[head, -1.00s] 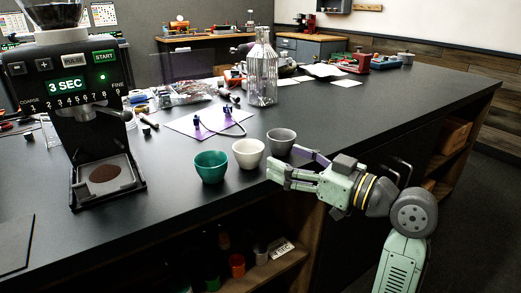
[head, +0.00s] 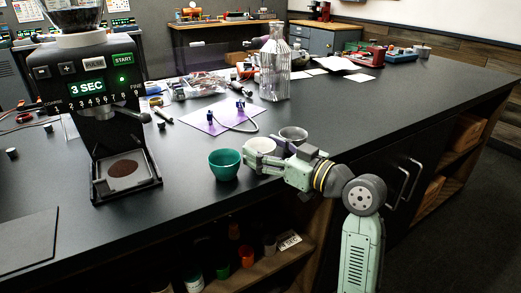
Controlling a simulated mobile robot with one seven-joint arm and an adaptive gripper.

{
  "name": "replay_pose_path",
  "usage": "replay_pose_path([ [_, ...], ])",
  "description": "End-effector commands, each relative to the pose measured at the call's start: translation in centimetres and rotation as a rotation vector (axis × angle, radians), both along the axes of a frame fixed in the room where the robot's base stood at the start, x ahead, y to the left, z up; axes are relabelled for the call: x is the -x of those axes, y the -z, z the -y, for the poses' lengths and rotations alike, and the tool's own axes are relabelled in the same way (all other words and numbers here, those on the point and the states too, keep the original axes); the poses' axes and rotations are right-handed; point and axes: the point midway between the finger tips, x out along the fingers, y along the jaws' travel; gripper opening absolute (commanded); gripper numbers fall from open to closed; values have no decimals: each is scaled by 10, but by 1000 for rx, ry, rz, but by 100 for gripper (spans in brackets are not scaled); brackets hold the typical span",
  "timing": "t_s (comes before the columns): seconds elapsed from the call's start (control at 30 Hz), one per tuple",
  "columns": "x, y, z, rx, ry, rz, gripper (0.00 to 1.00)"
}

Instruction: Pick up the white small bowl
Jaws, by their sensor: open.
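The white small bowl (head: 261,143) stands upright on the black counter, between a teal bowl (head: 225,166) and a grey bowl (head: 293,133). My gripper (head: 262,156) is open at the white bowl. One finger crosses the bowl's near lower side and hides part of it. The other finger lies by its right side, near the grey bowl. I cannot tell whether either finger touches the bowl.
A grinder (head: 108,110) with a tray of brown grounds stands at the left. The counter (head: 400,105) is clear to the right.

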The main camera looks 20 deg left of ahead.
Motion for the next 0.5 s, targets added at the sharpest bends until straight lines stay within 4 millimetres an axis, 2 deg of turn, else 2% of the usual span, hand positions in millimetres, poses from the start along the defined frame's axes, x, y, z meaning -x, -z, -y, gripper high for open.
replay_pose_path([
  [0.2,-1,1,-1,0,1,0,66],
  [0.5,-1,1,-1,0,1,0,46],
])
